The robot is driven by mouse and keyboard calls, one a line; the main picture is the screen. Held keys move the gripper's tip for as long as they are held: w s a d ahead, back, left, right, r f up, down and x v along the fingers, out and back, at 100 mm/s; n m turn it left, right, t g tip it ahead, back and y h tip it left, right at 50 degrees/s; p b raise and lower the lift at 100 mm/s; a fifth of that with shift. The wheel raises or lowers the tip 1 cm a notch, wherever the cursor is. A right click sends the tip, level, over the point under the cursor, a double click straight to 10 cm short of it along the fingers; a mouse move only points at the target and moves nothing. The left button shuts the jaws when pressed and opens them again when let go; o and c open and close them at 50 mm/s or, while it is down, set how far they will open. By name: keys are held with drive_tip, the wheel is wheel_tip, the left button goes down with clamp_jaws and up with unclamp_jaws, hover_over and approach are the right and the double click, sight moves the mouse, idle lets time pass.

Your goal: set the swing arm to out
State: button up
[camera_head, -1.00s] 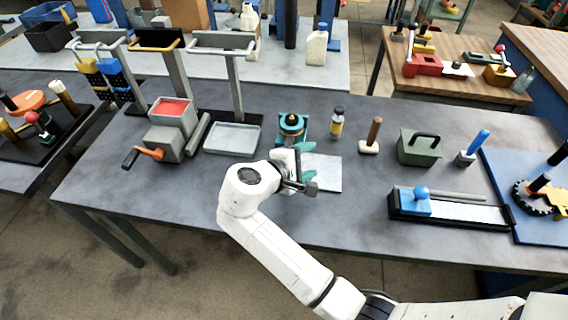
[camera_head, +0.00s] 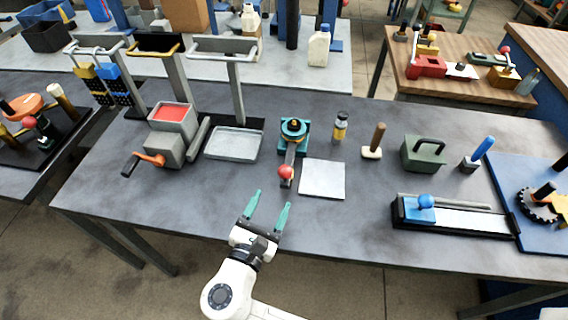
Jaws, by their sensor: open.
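The swing arm (camera_head: 290,155) is a short grey bar on a teal base with a round black and yellow pivot (camera_head: 293,128). It points toward the front of the table and ends in a red ball knob (camera_head: 285,171). My gripper (camera_head: 267,207) is below and left of the knob in the picture, near the table's front edge. Its two green fingers are spread and empty, pointing toward the back of the table. The fingers are apart from the knob. I see no readable label for the "out" position.
A white square plate (camera_head: 322,180) lies right of the knob. A grey tray (camera_head: 233,144) and a crank box with red contents (camera_head: 172,114) stand to the left. A small bottle (camera_head: 340,127) and a wooden-handled tool (camera_head: 374,142) stand to the right. The front table area is mostly clear.

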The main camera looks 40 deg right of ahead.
sight(283, 177)
drive_tip(key=p+x, duration=0.2)
drive_tip(key=x, duration=0.8)
drive_tip(key=shift+w+d, duration=0.25)
drive_tip(key=shift+c, duration=0.4)
clamp_jaws()
